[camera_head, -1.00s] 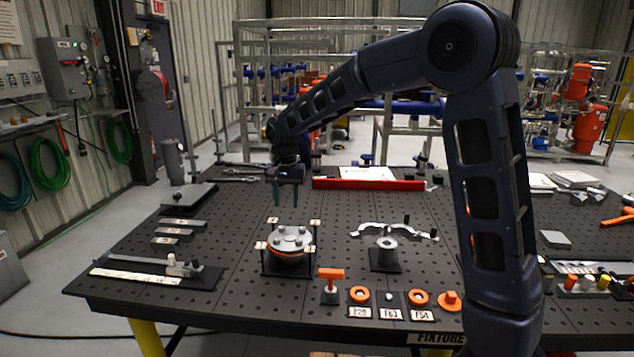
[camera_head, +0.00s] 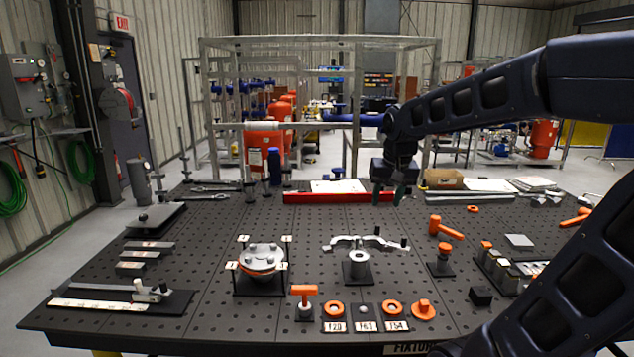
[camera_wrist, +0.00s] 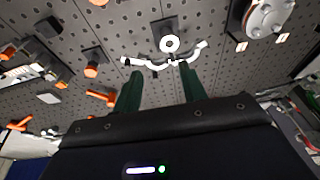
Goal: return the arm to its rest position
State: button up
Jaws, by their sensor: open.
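My gripper (camera_head: 388,194) hangs from my dark blue arm above the back part of the perforated black table (camera_head: 200,310), in front of a long red bar (camera_head: 325,198). In the wrist view my gripper (camera_wrist: 158,88) shows two dark green fingers spread apart with nothing between them. Past the fingers, down on the table, lies a silver clamp-like bracket (camera_wrist: 150,62). My arm reaches in from the right side of the head view and hides part of the table's right side.
A flanged disc (camera_head: 262,258) on a stand, a grey spool (camera_head: 357,262), an orange T-handle (camera_head: 304,293) and orange rings (camera_head: 393,308) stand on the table. An orange hammer (camera_head: 445,228) lies at right. Pipe frames stand behind.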

jog(key=s+d+f+t, duration=0.1)
jog(key=s+d+f, duration=0.2)
jog(key=s+d, duration=0.7)
jog(key=shift+s+t+h, duration=0.3)
jog(key=shift+s+h, duration=0.1)
jog(key=shift+s, duration=0.15)
dwell(1.6)
